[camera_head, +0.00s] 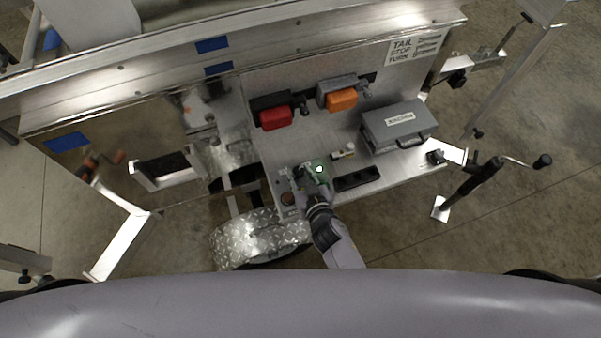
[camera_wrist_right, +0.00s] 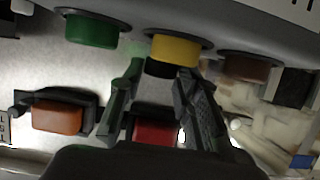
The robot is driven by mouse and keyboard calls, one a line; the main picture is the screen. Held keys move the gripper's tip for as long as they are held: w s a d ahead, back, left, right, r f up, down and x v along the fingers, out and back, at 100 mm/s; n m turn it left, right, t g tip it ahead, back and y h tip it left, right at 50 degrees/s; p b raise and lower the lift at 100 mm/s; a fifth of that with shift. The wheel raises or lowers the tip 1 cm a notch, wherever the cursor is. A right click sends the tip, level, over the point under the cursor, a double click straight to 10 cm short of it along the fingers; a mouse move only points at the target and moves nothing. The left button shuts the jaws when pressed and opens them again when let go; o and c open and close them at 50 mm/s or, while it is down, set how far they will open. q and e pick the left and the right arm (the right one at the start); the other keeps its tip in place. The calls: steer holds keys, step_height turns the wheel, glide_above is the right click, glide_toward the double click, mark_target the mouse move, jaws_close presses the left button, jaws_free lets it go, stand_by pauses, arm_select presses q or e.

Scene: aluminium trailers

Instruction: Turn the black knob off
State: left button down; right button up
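A small black knob-like piece (camera_head: 436,157) stands at the right end of the metal shelf in the head view. I cannot tell whether it is the task's black knob. My right gripper (camera_head: 308,176) is over the shelf's front left part. In the right wrist view the right gripper (camera_wrist_right: 160,75) has its fingers apart, below a yellow button (camera_wrist_right: 175,48). A dark piece (camera_wrist_right: 160,69) shows between the fingertips under that button; its shape is partly hidden. A green button (camera_wrist_right: 91,31) and a brown button (camera_wrist_right: 249,66) flank the yellow one. My left gripper is out of view.
A red light (camera_head: 276,118) and an orange light (camera_head: 342,100) are on the upright panel. A grey case (camera_head: 398,125) stands on the shelf's right. A black strip (camera_head: 356,180) lies right of the gripper. A tread-plate fender (camera_head: 255,240) is below left.

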jaws_close()
